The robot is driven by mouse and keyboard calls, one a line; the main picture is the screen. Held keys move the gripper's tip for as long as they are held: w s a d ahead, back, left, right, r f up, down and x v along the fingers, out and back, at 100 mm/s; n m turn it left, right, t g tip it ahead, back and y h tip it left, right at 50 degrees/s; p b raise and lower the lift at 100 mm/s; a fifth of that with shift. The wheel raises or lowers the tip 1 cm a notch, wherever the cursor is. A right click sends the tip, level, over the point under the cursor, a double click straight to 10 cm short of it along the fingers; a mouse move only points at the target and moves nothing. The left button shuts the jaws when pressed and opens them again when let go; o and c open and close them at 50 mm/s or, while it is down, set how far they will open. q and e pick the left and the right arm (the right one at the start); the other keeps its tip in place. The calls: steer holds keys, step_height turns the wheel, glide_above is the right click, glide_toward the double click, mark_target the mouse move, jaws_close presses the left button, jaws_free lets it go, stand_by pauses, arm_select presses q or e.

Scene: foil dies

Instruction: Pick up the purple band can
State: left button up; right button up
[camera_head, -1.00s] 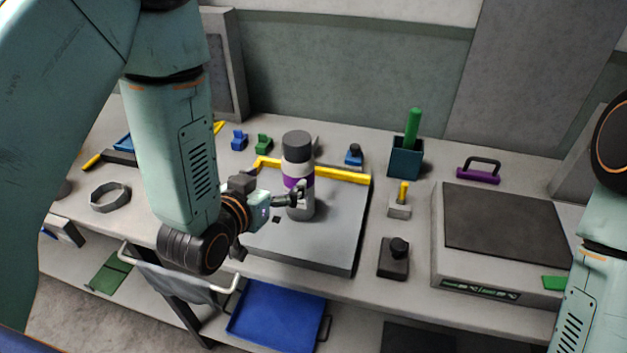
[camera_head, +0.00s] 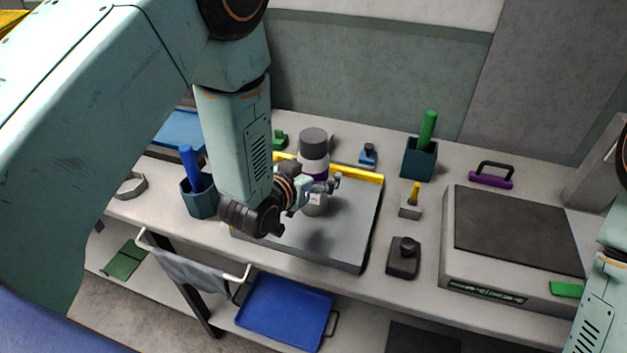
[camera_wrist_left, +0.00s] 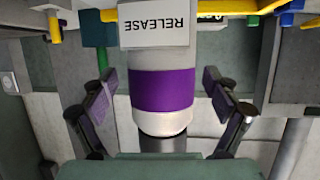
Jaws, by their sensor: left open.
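The purple band can (camera_head: 314,144) stands upright on a grey plate with a yellow back edge. It has a dark grey cap, a white band, a purple band and a grey lower body. In the left wrist view the can (camera_wrist_left: 162,90) shows its purple band and a "RELEASE" label. My left gripper (camera_head: 324,184) is at the can's purple band height in the head view. In the left wrist view my left gripper (camera_wrist_left: 158,80) is open, with one finger on each side of the can and visible gaps. My right gripper is out of view.
The grey plate (camera_head: 345,235) has free room right of the can. A teal holder (camera_head: 419,160) with a green stick, a yellow-knobbed block (camera_head: 410,208), a black-knobbed block (camera_head: 403,258) and a scale-like box (camera_head: 515,235) stand right. A teal cup (camera_head: 199,197) stands left.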

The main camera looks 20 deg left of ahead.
arm_select(q)
steer(key=shift+w+a+f, duration=0.15)
steer(key=shift+w+f, duration=0.1)
steer(key=shift+w, duration=0.2)
steer(key=c, duration=0.3)
steer(key=shift+s+r, duration=0.2)
steer(key=shift+s, duration=0.15)
steer(key=c, duration=0.6)
steer(key=shift+w+f, duration=0.15)
steer(key=shift+w, duration=0.1)
steer(key=c, duration=0.4)
steer(key=shift+c, duration=0.8)
steer(key=shift+s, duration=0.15)
